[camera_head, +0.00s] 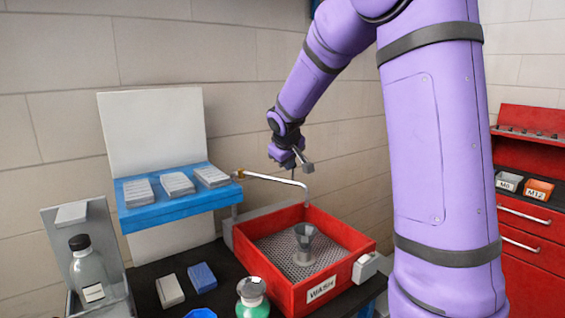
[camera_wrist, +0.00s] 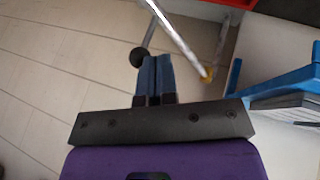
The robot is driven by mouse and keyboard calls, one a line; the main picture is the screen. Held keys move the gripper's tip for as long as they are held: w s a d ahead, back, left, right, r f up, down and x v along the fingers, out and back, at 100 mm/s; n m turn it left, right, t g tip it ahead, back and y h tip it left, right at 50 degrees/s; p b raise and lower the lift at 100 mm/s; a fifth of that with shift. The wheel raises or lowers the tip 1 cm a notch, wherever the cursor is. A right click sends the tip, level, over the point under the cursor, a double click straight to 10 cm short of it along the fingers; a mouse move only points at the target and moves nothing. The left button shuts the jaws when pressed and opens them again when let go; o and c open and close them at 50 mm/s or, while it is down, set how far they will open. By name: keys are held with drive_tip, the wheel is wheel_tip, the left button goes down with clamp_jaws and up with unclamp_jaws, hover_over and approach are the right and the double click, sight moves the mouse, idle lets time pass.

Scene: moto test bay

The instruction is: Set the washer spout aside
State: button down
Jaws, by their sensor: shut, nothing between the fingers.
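The washer spout (camera_head: 275,179) is a thin silver pipe with a brass fitting at its left end. It reaches right from beside the blue shelf and bends down over the back of the red wash basin (camera_head: 290,287). In the wrist view the spout (camera_wrist: 178,38) runs past the right side of my fingers. My gripper (camera_head: 300,163) is just above the spout in the head view. Its fingers (camera_wrist: 153,72) are shut together with nothing between them. A small black ball (camera_wrist: 138,57) shows at their left. Whether the fingers touch the spout cannot be told.
A blue shelf (camera_head: 180,207) with several grey blocks is at the left. Bottles (camera_head: 89,268) and small boxes stand in front. A red cabinet (camera_head: 528,230) is at the far right.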

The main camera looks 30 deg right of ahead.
drive_tip(key=shift+d, duration=0.1)
idle(0.3)
drive_tip(key=w+d+n+y, duration=0.3)
drive_tip(key=w+d+n, duration=0.2)
drive_tip(key=w, duration=0.4)
drive_tip(key=w+d+n+t+y, duration=0.1)
drive_tip(key=w+d+n+y, duration=0.2)
drive_tip(key=w+d+n, duration=0.3)
drive_tip(key=w+d, duration=0.1)
drive_tip(key=w, duration=0.2)
drive_tip(key=shift+w+d, duration=0.4)
drive_tip(key=shift+w+r, duration=0.1)
drive_tip(key=shift+r, duration=0.15)
idle(0.3)
drive_tip(key=shift+a, duration=0.15)
